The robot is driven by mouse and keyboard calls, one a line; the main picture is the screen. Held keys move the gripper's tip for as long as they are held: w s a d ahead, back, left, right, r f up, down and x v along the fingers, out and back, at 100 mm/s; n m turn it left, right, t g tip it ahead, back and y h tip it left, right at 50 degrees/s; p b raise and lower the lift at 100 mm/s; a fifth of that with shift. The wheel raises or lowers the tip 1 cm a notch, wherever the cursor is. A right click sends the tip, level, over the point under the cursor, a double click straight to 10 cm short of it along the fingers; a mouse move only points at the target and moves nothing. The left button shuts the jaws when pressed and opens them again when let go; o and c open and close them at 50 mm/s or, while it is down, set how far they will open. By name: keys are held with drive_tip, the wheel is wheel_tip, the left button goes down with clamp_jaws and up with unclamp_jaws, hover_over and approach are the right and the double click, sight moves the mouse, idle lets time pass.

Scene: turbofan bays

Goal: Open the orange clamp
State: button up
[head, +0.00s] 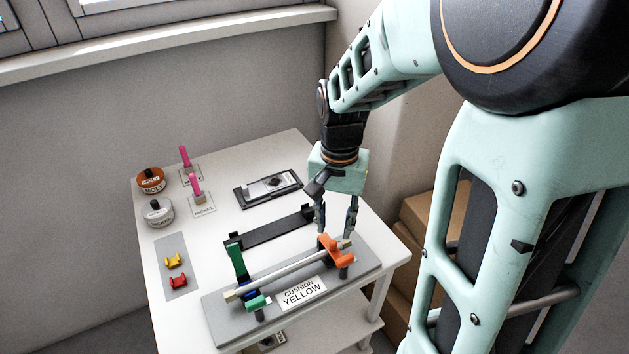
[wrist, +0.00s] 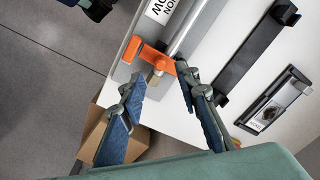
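The orange clamp (head: 331,246) sits at the right end of a pale rod (head: 285,270) on a grey fixture plate (head: 222,318). In the wrist view the orange clamp (wrist: 157,57) shows just past my fingertips, lying across the rod near its end. I cannot tell for sure whether it is latched. My gripper (head: 336,230) is open and points down just above and behind the clamp. In the wrist view its two blue-padded fingers (wrist: 161,78) are apart with nothing held between them. Contact with the clamp cannot be made out.
A green clamp (head: 237,264) stands upright at the rod's left end. A "CUSHION YELLOW" label (head: 300,293) lies in front. A black bracket (head: 270,230) lies behind the rod. Yellow (head: 175,261) and red (head: 178,282) pieces, two tubs and pink-handled tools stand left. Cardboard boxes (head: 422,215) are at right.

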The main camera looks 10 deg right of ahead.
sight(333, 241)
wheel_tip(333, 241, down, 5)
drive_tip(key=shift+f, duration=0.1)
idle(0.3)
clamp_jaws()
